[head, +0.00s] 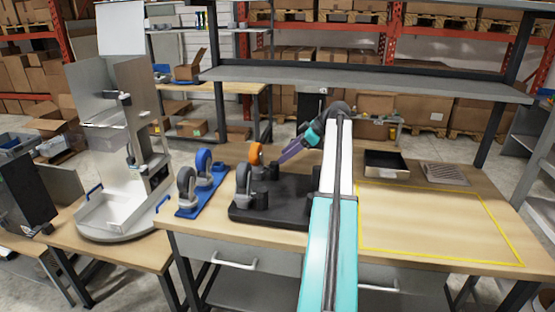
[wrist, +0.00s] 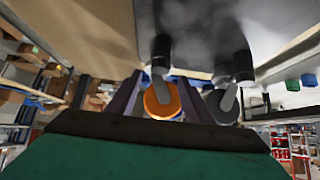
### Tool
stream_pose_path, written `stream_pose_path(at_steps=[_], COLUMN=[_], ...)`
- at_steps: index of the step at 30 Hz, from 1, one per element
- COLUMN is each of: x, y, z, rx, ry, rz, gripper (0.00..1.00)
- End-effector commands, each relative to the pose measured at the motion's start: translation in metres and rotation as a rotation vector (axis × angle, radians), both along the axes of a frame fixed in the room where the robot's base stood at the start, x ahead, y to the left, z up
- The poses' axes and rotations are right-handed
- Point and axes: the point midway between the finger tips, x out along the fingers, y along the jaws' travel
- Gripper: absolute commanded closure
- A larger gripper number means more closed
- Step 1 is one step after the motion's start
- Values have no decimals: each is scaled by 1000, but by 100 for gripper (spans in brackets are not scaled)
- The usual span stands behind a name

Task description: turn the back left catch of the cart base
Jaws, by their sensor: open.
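The cart base (head: 285,205) is a dark plate on the wooden table. At its back left stands a caster with an orange wheel (head: 256,153); a grey-wheeled caster (head: 244,178) stands at the front left. My gripper (head: 282,158) reaches in from the right, its purple fingers open and empty near the orange wheel. In the wrist view, the orange wheel (wrist: 162,101) shows between the two fingers, the grey wheel (wrist: 222,103) to the right. I cannot tell whether the fingers touch anything. The back left catch is not clearly distinguishable in either view.
A blue tray (head: 188,210) with two more casters lies left of the base. A black open box (head: 386,165) and a grey grate (head: 444,174) sit at the back right. The yellow-outlined area (head: 430,225) is clear. A shelf (head: 370,80) spans above the table.

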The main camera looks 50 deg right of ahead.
Motion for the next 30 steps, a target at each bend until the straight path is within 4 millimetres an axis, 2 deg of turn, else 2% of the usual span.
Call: stream_pose_path(at_steps=[10,23,26,30], x=[25,31,31,31], y=[16,19,19,19], z=[-29,-35,-35,-35], rx=[1,-1,-1,-1], ry=[2,0,0,0], rz=[1,2,2,2], gripper=[54,54,67,91])
